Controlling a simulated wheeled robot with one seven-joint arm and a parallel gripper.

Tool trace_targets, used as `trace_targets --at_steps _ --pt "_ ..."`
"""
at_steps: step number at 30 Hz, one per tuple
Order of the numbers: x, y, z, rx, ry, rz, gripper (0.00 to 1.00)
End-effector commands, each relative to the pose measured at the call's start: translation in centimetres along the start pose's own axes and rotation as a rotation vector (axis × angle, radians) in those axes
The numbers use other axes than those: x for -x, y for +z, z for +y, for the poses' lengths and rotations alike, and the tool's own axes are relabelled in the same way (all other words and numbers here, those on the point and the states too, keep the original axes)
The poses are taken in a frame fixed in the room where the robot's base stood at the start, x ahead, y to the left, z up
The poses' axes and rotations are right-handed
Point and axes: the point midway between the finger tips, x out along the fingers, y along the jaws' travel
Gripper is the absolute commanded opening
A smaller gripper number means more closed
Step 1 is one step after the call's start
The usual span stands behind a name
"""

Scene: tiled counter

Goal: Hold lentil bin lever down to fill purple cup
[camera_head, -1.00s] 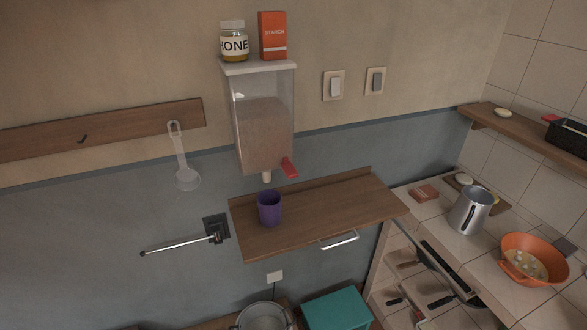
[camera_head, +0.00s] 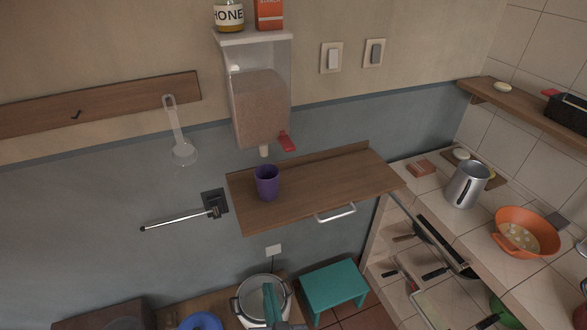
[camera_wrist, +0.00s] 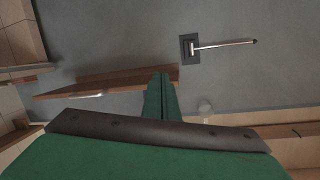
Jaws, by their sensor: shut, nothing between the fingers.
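The lentil bin (camera_head: 262,108) is a clear wall-mounted container, largely filled with brownish lentils. Its red lever (camera_head: 287,142) sticks out at the lower right, beside the pale spout (camera_head: 264,152). The purple cup (camera_head: 267,182) stands upright on the wooden shelf (camera_head: 330,182), below the spout and apart from it. Its inside is too dark to read. My green gripper (camera_head: 268,290) shows at the bottom edge, well below the shelf in the picture. In the wrist view my gripper (camera_wrist: 161,78) is shut and empty, its fingers overlapping the shelf's end.
A honey jar (camera_head: 229,15) and a starch box (camera_head: 269,14) stand on the bin's lid. A rod on a wall bracket (camera_head: 180,220) juts left of the shelf. A pot (camera_head: 250,303) and a teal stool (camera_head: 333,287) are below. The shelf right of the cup is clear.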

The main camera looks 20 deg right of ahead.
Motion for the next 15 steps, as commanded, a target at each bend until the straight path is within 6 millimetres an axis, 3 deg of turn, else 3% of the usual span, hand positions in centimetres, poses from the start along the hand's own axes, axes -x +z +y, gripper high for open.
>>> trace_targets --at_steps 1,6,15 --pt "-1.3 -1.8 0.1 -0.007 -0.005 0.014 0.0" --pt "-4.5 -6.8 0.2 -0.026 -0.034 0.021 0.0" --pt "-7.8 -16.6 0.4 -0.006 -0.093 0.024 0.0"
